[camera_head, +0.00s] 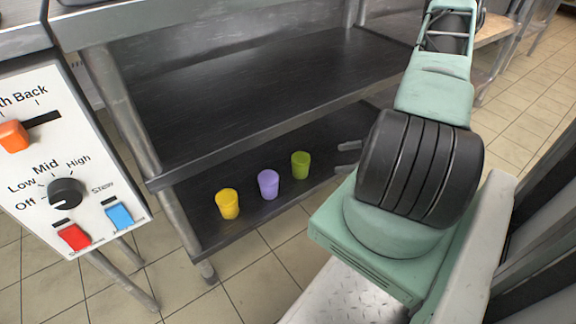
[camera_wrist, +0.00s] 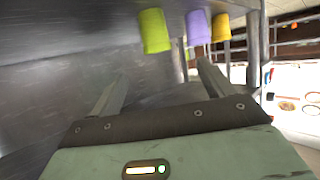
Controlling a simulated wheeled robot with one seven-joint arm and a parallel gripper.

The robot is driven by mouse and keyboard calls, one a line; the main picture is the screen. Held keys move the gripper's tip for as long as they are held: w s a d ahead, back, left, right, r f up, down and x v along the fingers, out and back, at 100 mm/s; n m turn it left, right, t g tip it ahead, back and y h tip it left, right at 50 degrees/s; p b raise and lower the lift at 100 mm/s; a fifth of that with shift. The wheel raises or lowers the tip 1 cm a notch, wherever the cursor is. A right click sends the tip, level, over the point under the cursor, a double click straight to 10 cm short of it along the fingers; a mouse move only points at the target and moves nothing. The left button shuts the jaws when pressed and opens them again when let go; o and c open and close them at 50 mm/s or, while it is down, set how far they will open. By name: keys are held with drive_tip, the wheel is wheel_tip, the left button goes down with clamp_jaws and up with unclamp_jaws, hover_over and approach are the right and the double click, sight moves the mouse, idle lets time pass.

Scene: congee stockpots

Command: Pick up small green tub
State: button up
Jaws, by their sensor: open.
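The small green tub (camera_head: 300,166) stands upright on the lower dark shelf, the rightmost of three tubs in the head view. My gripper (camera_head: 347,157) is to its right at the shelf, open and empty, with a gap between fingertips and tub. My arm hides part of the gripper. The wrist view looks upside down. There the green tub (camera_wrist: 153,32) is at top centre, beyond the two spread fingers (camera_wrist: 163,75) and roughly in line with the space between them.
A purple tub (camera_head: 268,184) and a yellow tub (camera_head: 228,204) stand left of the green one. The upper shelf (camera_head: 260,85) lies above them. A metal leg (camera_head: 120,110) is at the left, beside a control panel (camera_head: 70,160).

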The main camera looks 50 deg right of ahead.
drive_tip(key=b, duration=0.6)
approach(296, 162)
drive_tip(key=w+f, duration=0.4)
drive_tip(key=w, duration=0.1)
drive_tip(key=shift+a+f, duration=0.3)
drive_tip(key=shift+a, duration=0.05)
drive_tip(key=b+x, duration=0.3)
drive_tip(key=x, duration=0.1)
drive_tip(key=shift+w+d+f, duration=0.15)
drive_tip(key=shift+w+d, duration=0.05)
drive_tip(key=shift+d, duration=0.1)
drive_tip(key=shift+w+a+b, duration=0.3)
drive_tip(key=shift+w+b, duration=0.15)
drive_tip(key=shift+w, duration=0.1)
drive_tip(key=c, duration=1.2)
drive_tip(key=shift+o, duration=0.2)
